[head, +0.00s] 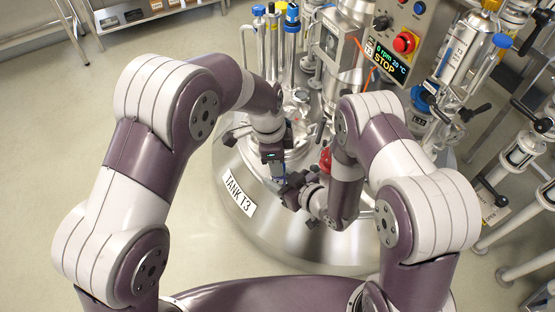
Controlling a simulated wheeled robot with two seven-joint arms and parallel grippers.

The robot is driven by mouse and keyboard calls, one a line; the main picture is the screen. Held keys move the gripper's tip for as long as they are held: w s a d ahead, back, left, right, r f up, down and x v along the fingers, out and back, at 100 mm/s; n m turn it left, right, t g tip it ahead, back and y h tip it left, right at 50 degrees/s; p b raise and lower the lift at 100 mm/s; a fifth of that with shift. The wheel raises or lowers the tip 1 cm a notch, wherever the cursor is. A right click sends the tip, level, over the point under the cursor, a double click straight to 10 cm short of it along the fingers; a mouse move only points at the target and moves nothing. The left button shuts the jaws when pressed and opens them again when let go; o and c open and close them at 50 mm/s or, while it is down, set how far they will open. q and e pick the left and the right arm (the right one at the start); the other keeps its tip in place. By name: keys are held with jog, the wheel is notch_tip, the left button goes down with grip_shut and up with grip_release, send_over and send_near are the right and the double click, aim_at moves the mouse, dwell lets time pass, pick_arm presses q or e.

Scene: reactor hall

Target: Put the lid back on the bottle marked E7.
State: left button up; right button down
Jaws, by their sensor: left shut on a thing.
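My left gripper (277,172) points down over the top of the steel tank marked "TANK T3" (262,222). It is shut on a small blue-grey thing (279,173), too small to identify here. My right gripper (294,188) comes in from the right, close beside the left one and just above the tank's top. Its jaws are dark and small, and I cannot tell whether they hold anything. I cannot make out a bottle marked E7 or a separate lid; my arms and grippers cover part of the tank top.
Tall tubes with blue and yellow caps (292,12) rise behind my grippers. A control box with a red button (405,42) and a "STOP" display stands at the back right. A red part (325,160) shows beside my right arm. Pipes and valves crowd the right; floor at left is clear.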

pick_arm(q)
jog(key=m, duration=0.4)
jog(key=shift+w, duration=0.1)
jog(key=m, duration=0.4)
jog(key=shift+d+g, duration=0.1)
jog(key=shift+g, duration=0.3)
jog(key=m, duration=0.4)
jog(key=shift+w+d+m+y, duration=0.1)
jog(key=shift+m+y, duration=0.3)
jog(key=m, duration=0.3)
jog(key=shift+y, duration=0.3)
jog(key=m, duration=0.5)
jog(key=shift+d, duration=0.1)
jog(key=o, duration=1)
jog(key=shift+c, duration=0.4)
